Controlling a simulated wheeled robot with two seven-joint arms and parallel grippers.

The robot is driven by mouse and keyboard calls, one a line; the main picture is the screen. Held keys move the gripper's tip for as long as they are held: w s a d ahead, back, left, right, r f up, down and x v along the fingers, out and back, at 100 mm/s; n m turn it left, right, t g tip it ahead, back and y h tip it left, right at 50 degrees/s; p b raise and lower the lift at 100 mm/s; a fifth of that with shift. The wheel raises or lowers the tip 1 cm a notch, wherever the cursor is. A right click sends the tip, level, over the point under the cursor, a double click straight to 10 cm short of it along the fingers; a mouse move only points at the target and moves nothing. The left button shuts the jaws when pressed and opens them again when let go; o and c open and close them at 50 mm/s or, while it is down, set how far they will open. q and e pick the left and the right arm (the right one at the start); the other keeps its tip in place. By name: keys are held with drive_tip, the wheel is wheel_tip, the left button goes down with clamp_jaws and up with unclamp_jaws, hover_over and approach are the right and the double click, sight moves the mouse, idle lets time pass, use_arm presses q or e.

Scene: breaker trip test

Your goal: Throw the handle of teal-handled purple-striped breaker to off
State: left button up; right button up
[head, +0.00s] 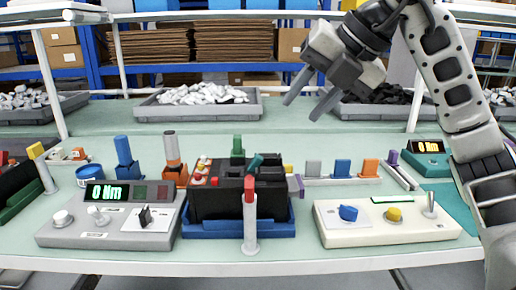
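A black breaker block (215,202) sits in a blue tray (215,231) at the middle of the bench. A tilted teal handle (254,162) shows on its top right. A purple stripe on the block cannot be made out. A white post with a red top (250,222) stands in front and hides part of the block. My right gripper (300,110) is open and empty, above and behind the block to the right, apart from it. My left gripper is out of view.
A grey test box (65,238) with a lit "0 Nm" display stands left of the tray. A cream box (335,236) with blue and yellow knobs stands right. Coloured blocks and tools stand behind. Grey bins (150,113) line the back.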

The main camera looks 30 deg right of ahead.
sight(260, 157)
drive_tip(key=b+x, duration=0.1)
drive_tip(key=x, duration=1.2)
drive_tip(key=shift+w+a+f+b, duration=0.1)
drive_tip(key=shift+a+f+b, duration=0.05)
drive_tip(key=shift+f+b, duration=0.25)
drive_tip(key=shift+r, duration=0.1)
clamp_jaws()
